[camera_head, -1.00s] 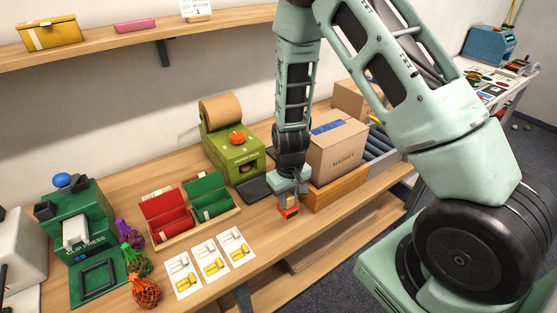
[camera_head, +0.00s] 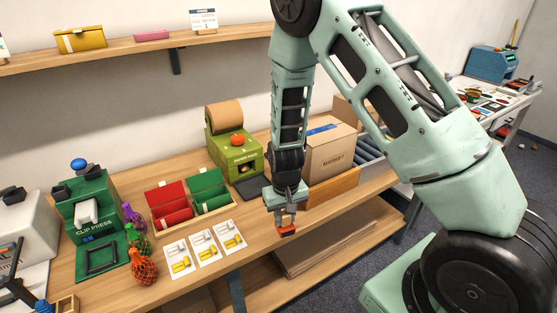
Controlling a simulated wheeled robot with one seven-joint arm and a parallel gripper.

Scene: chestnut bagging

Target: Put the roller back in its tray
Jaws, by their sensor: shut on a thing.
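My gripper (camera_head: 286,215) is low over the front part of the bench, right of the picture cards. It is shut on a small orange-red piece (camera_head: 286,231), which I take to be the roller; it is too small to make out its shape. It hangs close to the bench's front edge, and I cannot tell whether it touches the wood. Its tray is not clear to me. A wooden tray (camera_head: 234,208) holds a red and a green bin with rolls inside. A small wooden box (camera_head: 66,304) is at the bottom left.
The bench (camera_head: 262,225) has a green paper dispenser (camera_head: 240,151) at the back and a cardboard box (camera_head: 330,150) on the right. A shelf (camera_head: 130,57) runs above.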

